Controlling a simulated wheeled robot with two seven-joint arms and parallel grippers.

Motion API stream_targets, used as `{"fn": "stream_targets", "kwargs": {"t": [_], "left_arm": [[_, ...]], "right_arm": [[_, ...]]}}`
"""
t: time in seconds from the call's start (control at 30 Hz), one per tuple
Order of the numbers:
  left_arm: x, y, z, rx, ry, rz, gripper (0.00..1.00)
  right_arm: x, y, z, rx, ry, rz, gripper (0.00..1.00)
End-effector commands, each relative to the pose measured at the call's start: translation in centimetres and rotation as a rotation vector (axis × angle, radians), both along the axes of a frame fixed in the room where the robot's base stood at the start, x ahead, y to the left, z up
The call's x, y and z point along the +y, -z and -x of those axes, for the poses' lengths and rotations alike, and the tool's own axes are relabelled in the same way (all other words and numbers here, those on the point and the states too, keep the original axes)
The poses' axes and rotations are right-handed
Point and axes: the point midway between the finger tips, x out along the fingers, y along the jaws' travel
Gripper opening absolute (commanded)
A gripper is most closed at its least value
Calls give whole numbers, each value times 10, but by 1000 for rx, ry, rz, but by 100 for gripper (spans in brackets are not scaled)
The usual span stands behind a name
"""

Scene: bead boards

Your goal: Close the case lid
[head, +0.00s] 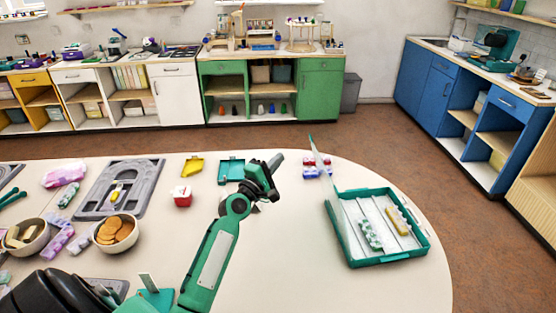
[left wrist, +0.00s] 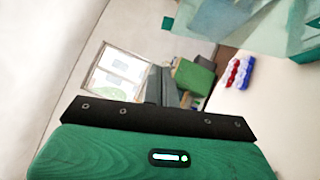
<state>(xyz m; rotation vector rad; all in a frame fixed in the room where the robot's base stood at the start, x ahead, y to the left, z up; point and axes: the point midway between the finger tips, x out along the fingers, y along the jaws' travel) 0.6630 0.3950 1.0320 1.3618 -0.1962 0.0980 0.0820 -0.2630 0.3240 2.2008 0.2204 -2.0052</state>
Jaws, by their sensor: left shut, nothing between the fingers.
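The case (head: 381,262) is a teal tray with pale compartments at the right of the table. Its clear lid (head: 322,168) stands up, steeply tilted, along the case's left side. A clear teal-edged panel that looks like the lid (left wrist: 250,25) fills the top right of the left wrist view. A green beaded strip (head: 370,236) and a yellow strip (head: 398,221) lie inside the case. My left gripper (head: 275,162) is shut and empty, left of the lid and apart from it. Its fingers (left wrist: 165,87) show in the left wrist view. My right gripper is not in view.
Red and blue bead pieces (head: 318,168) lie behind the lid. A red-and-white pot (head: 182,196), a yellow tray (head: 193,167) and a teal tray (head: 231,171) stand left of my gripper. A grey board (head: 145,186) and bowls (head: 118,234) are farther left. The table front is clear before the case.

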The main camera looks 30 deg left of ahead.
Motion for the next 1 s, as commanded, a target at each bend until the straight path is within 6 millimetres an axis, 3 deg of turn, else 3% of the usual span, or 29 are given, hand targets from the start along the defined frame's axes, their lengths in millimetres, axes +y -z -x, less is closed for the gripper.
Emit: {"fn": "stream_targets", "kwargs": {"t": [0.4,0.63,1.0], "left_arm": [[-8,-20,-75,-1,1,2,0],[-28,-25,-91,1,1,2,0],[-32,-25,-94,0,-1,0,0]], "right_arm": [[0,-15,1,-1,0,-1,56],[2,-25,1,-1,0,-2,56],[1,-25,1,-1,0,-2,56]]}}
